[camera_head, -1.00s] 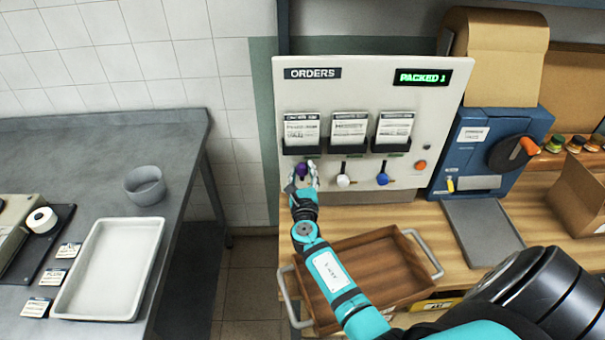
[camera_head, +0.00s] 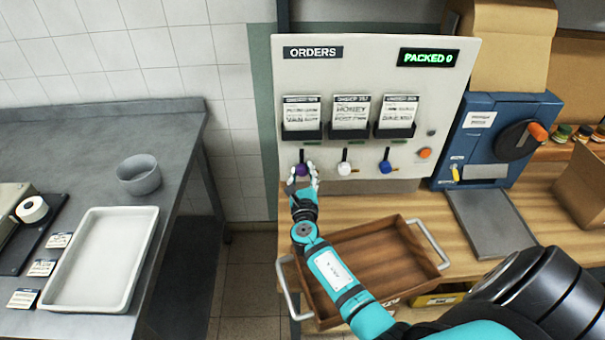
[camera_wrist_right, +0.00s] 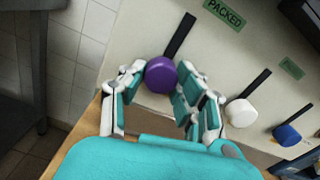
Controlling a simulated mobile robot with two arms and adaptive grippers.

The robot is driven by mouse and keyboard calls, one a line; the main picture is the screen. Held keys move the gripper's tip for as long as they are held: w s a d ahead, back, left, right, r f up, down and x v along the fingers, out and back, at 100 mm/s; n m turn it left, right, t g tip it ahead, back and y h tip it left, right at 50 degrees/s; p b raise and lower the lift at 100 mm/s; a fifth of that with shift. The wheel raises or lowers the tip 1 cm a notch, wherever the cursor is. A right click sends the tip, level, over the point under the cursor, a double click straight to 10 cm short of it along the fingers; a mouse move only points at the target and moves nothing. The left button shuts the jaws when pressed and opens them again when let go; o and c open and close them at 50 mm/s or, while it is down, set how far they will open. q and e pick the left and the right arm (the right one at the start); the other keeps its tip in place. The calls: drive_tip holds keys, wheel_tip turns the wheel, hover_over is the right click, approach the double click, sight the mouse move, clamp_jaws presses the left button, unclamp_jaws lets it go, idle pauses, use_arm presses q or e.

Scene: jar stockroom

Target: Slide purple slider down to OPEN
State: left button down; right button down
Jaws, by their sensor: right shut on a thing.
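The purple slider (camera_head: 301,169) is a round knob on the front of the white ORDERS panel (camera_head: 367,70), below the left card holder. In the right wrist view the purple knob (camera_wrist_right: 161,75) sits at the low end of the visible black slot, away from the green PACKED label (camera_wrist_right: 223,12). My right gripper (camera_head: 303,184) is shut on the knob, a finger on each side. No OPEN label can be read; the gripper covers the area below the knob. My left gripper is not in view.
A white slider (camera_head: 344,169) and a blue slider (camera_head: 385,167) sit to the right at about the same height. The display (camera_head: 428,58) reads PACKED 0. A wooden tray (camera_head: 415,280) lies under my right arm. A blue machine (camera_head: 480,110) stands right of the panel.

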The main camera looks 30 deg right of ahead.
drive_tip(key=shift+s+f, duration=0.1)
drive_tip(key=shift+f, duration=0.2)
drive_tip(key=c, duration=1)
unclamp_jaws()
drive_tip(key=shift+f, duration=0.1)
drive_tip(key=shift+o, duration=0.3)
drive_tip(key=v, duration=1.2)
